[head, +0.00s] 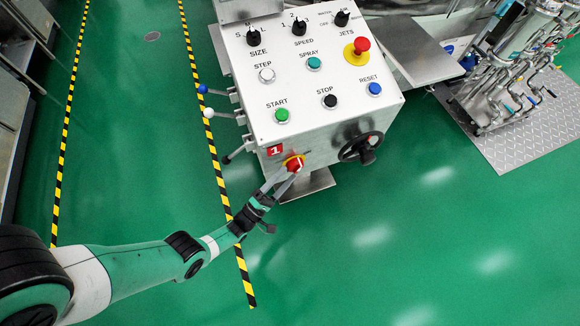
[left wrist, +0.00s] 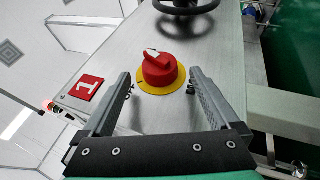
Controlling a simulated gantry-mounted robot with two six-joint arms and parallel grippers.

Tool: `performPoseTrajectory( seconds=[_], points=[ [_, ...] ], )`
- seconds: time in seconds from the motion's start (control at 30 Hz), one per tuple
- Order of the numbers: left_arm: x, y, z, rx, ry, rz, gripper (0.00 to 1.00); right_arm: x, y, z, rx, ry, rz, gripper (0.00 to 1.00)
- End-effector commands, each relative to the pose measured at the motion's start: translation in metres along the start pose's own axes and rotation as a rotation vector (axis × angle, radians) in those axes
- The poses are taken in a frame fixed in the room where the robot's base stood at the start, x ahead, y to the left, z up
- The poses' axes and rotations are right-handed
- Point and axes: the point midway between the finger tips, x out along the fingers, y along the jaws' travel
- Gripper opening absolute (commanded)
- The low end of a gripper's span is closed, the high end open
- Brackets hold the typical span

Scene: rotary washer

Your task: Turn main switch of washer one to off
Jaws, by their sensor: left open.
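The main switch (head: 294,163) is a red rotary knob on a yellow disc, on the front face of the washer's control box (head: 330,80), beside a red label marked 1 (head: 275,150). In the left wrist view the red knob (left wrist: 159,68) has a white-marked grip pointing up and to the left. The label (left wrist: 86,88) lies left of it. My left gripper (head: 281,180) is at the knob in the head view. In the left wrist view its two fingers (left wrist: 160,88) are spread either side of the knob, with visible gaps. My right gripper is not in view.
A black handwheel (head: 361,148) sticks out right of the switch. Levers with a blue knob (head: 202,89) and a white knob (head: 208,113) project from the box's left side. Several buttons and dials cover the top panel. Green floor (head: 420,240) is clear in front.

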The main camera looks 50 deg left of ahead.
Motion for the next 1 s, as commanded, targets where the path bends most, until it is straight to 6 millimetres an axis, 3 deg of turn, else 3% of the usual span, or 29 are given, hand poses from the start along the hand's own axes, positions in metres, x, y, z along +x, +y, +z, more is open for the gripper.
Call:
performPoseTrajectory(
  seconds=[0.2, 0.4, 0.87, 1.0],
  points=[
    [-0.056, -0.001, -0.001, 0.0, 0.005, -0.006, 0.95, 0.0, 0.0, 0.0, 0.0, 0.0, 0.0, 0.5],
    [-0.082, 0.001, -0.001, 0.002, 0.002, -0.004, 0.95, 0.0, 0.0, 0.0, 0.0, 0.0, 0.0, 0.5],
    [-0.087, 0.001, 0.0, 0.001, 0.001, -0.003, 0.95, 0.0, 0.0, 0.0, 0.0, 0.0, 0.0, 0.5],
    [-0.081, 0.007, 0.002, 0.04, 0.0, 0.017, 0.95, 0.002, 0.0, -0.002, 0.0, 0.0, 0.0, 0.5]
  ],
)
